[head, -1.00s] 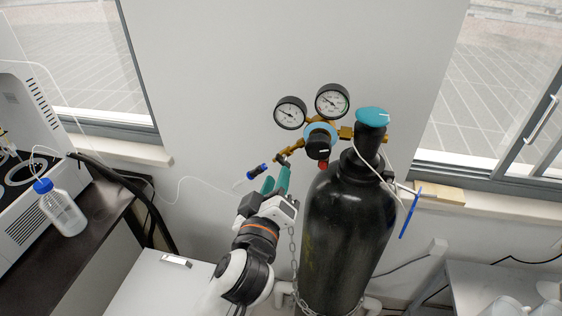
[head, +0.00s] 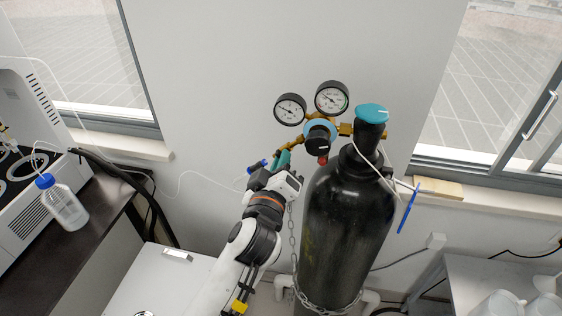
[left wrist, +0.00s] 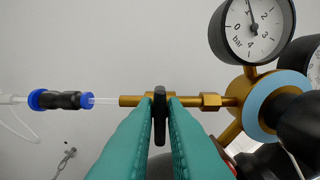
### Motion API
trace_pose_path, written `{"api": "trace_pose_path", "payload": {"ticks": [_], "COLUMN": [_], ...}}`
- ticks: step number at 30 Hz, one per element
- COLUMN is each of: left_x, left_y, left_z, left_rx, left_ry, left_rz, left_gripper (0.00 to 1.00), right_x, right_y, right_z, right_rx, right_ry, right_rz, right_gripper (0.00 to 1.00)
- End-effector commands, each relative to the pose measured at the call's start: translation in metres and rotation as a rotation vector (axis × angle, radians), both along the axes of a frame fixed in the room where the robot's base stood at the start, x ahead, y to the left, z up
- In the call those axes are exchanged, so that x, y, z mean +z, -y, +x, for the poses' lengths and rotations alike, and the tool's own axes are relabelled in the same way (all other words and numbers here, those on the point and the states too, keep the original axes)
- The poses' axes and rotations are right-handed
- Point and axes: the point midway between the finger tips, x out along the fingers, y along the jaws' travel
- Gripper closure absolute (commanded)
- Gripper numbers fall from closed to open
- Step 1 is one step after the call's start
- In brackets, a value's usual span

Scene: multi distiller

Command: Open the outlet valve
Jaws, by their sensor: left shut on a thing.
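The outlet valve is a brass fitting (left wrist: 130,101) on the left side of the regulator, with a thin black handle (left wrist: 160,112) that stands edge-on in the left wrist view. My left gripper (head: 282,160) is at this fitting, just left of the gas cylinder's neck. Its teal fingers are shut on the black handle, one on each side. In the head view the fingers and wrist hide the handle. The regulator (head: 318,133) carries two round gauges (head: 290,109) and a black knob. My right gripper is not in view.
A black gas cylinder (head: 345,225) with a teal top knob (head: 371,113) stands at the right, with a chain around it. A blue-ended black connector (left wrist: 60,99) and thin tube lead left from the outlet. A bottle (head: 63,205) stands on the left bench.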

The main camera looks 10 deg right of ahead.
Motion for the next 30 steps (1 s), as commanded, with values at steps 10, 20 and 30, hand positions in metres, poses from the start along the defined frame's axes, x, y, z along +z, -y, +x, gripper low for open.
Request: {"api": "trace_pose_path", "payload": {"ticks": [10, 20, 30], "left_x": [0.001, 0.002, -0.001], "left_y": [0.000, -0.001, 0.000], "left_z": [0.000, 0.000, 0.000], "left_rx": [-0.001, 0.001, 0.001], "left_ry": [-0.029, -0.128, -0.252], "left_rz": [-0.064, -0.296, -0.597], "left_gripper": [1.00, 1.00, 1.00], "right_x": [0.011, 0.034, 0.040], "right_y": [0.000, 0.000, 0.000], "right_z": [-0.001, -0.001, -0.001], "right_rx": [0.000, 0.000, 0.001], "right_ry": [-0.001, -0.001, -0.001], "right_rz": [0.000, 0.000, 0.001], "right_gripper": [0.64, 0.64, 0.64]}}
